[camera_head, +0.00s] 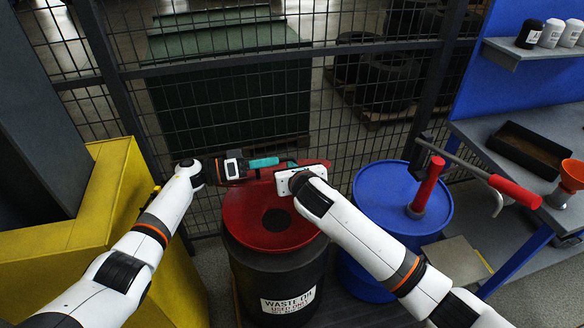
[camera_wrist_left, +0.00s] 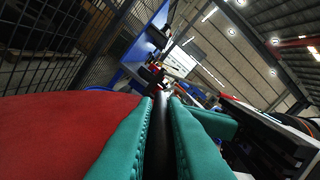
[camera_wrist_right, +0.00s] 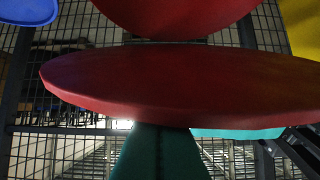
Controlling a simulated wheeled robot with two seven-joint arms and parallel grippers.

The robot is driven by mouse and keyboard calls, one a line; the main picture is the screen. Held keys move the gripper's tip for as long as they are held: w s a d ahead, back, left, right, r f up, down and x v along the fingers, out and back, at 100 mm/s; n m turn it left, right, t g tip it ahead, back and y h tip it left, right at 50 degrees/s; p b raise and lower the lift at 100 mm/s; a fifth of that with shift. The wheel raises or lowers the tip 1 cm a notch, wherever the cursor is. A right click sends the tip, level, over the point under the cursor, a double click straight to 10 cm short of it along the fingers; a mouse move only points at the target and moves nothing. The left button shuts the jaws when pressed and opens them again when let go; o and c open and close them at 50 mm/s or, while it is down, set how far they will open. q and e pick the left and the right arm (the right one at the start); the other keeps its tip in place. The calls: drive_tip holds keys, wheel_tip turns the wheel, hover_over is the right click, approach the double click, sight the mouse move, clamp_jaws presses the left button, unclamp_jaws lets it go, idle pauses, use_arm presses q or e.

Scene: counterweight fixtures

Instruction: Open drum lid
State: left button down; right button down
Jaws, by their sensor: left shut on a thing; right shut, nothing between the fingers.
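The black waste oil drum (camera_head: 280,280) stands in the middle of the head view. Its red funnel-shaped top (camera_head: 245,222) has a dark central hole. The red lid (camera_head: 318,165) is raised at the back of the drum, mostly hidden behind my arms; its broad disc fills the middle of the right wrist view (camera_wrist_right: 190,85). My left gripper (camera_head: 272,161) is shut on a thin dark bar (camera_wrist_left: 160,130) beside the red lid surface (camera_wrist_left: 60,130). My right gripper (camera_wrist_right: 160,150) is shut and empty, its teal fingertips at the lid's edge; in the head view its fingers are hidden.
A blue drum (camera_head: 375,200) with a red-handled tool (camera_head: 428,185) on top stands close on the right. A red-gripped bar (camera_head: 514,191) reaches towards the workbench (camera_head: 470,130). A yellow cabinet (camera_head: 105,185) is on the left. A mesh fence (camera_head: 220,75) closes off the back.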

use_arm(q)
drive_tip(key=shift+a, duration=0.1)
use_arm(e)
drive_tip(key=shift+w+a+r, duration=0.1)
drive_tip(key=shift+w+r, duration=0.6)
drive_tip(key=shift+r, duration=0.1)
use_arm(q)
drive_tip(key=shift+s+d+f, duration=0.15)
drive_tip(key=shift+d+f, duration=0.05)
drive_tip(key=shift+d, duration=0.05)
use_arm(e)
drive_tip(key=shift+r, duration=0.1)
drive_tip(key=shift+w, duration=0.1)
use_arm(q)
drive_tip(key=c, duration=1.7)
unclamp_jaws()
drive_tip(key=shift+s, duration=0.1)
use_arm(e)
drive_tip(key=shift+r, duration=0.1)
use_arm(q)
drive_tip(key=shift+o, duration=1)
drive_tip(key=shift+s+a, duration=0.1)
use_arm(e)
drive_tip(key=shift+a, duration=0.15)
use_arm(q)
drive_tip(key=shift+r, duration=0.15)
use_arm(e)
drive_tip(key=shift+s, duration=0.2)
